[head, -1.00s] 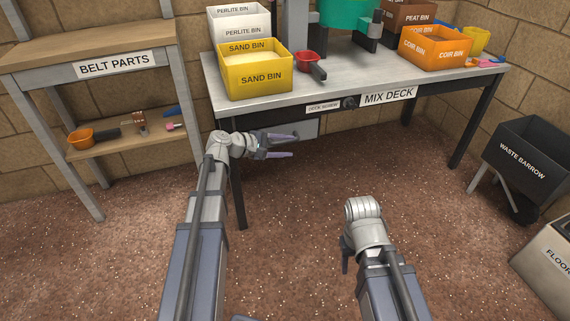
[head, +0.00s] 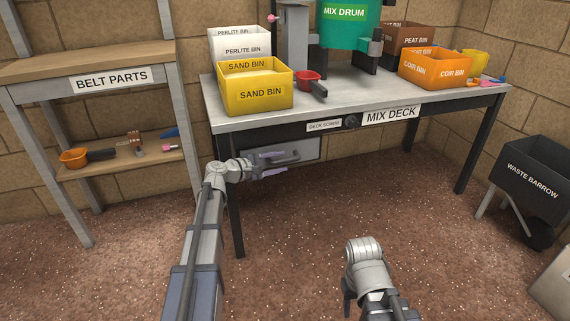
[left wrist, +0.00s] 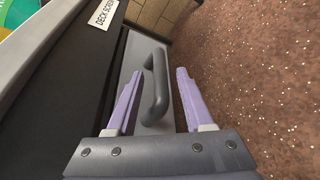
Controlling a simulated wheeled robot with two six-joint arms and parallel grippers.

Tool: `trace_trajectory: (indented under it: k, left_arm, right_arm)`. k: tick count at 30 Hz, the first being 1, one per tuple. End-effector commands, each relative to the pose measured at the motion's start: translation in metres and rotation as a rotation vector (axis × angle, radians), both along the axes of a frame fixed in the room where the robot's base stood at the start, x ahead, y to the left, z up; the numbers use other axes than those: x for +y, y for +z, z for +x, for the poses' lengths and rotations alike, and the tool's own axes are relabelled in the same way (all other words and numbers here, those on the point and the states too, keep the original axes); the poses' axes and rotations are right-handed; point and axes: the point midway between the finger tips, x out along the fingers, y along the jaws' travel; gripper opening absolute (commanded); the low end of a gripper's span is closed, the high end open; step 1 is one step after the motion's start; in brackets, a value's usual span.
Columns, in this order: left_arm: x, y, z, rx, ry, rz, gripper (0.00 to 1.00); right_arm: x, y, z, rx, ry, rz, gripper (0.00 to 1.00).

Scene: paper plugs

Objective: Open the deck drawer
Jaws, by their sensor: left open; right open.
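The deck drawer (head: 303,150) is a grey front under the left part of the mix deck (head: 240,119); it looks shut. Its dark bar handle (left wrist: 157,85) stands between the two purple fingers of my left gripper (left wrist: 150,95) in the left wrist view. The left gripper is open around the handle, with a gap to each finger. In the head view the left gripper (head: 279,162) is in front of the drawer and hides part of the handle. My right gripper (head: 347,294) is low at the front, mostly hidden behind its own wrist.
On the deck stand the yellow sand bin (head: 262,95), a red scoop (head: 309,79), the green mix drum (head: 345,30) and the orange coir bin (head: 430,71). The belt parts shelf (head: 60,70) is left, the waste barrow (head: 530,175) right. The floor before the deck is clear.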

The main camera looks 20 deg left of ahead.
Motion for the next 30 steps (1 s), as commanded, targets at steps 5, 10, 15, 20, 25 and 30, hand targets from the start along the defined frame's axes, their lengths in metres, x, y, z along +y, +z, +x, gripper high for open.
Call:
trace_trajectory:
  k: [5,10,15,20,25,30]
  left_arm:
    - [-0.012,-0.005,0.017,0.000,-0.002,0.001,0.52]
    - [-0.016,-0.006,0.022,0.000,0.001,0.001,0.52]
    - [-0.017,-0.006,0.022,0.000,0.001,0.001,0.52]
    - [-0.017,-0.006,0.022,0.000,0.001,0.001,0.43]
    - [-0.017,-0.006,0.022,0.000,0.001,0.001,0.24]
    - [-0.017,-0.006,0.022,0.000,0.001,0.001,0.05]
  right_arm:
    - [0.000,-0.005,0.000,0.000,0.000,0.000,0.50]
    - [0.000,-0.006,0.000,0.000,0.000,0.000,0.50]
    - [0.000,-0.006,0.000,0.000,0.000,0.000,0.50]
    - [0.000,-0.006,0.000,0.000,0.000,0.000,0.50]
    - [0.000,-0.006,0.000,0.000,0.000,0.000,0.50]
    - [0.000,-0.006,0.000,0.000,0.000,0.000,0.50]
